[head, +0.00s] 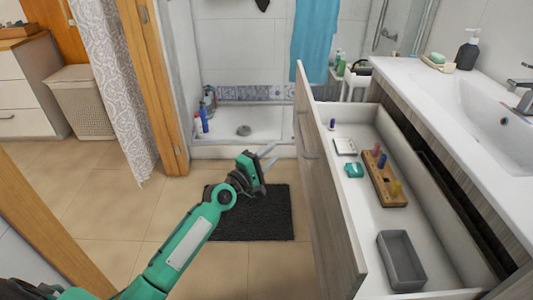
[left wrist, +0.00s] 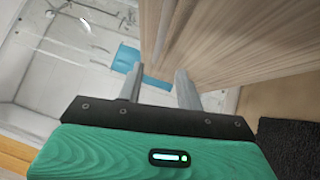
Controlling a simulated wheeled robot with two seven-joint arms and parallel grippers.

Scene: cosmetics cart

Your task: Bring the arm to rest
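My left gripper (head: 269,156) is in the head view, left of the open drawer and above the dark floor mat. Its two fingers are apart with nothing between them. In the left wrist view the fingers of my left gripper (left wrist: 158,88) are also apart, with the wooden drawer front (left wrist: 215,40) beyond them. My left arm (head: 185,240) reaches in from the lower left. My right gripper is not in either view.
The open drawer (head: 352,230) holds a wooden block with coloured pegs (head: 384,176), a grey box (head: 401,261), a teal item (head: 354,170) and a small white item (head: 345,147). The sink counter (head: 450,110) is at right. A dark mat (head: 262,215) lies on the floor.

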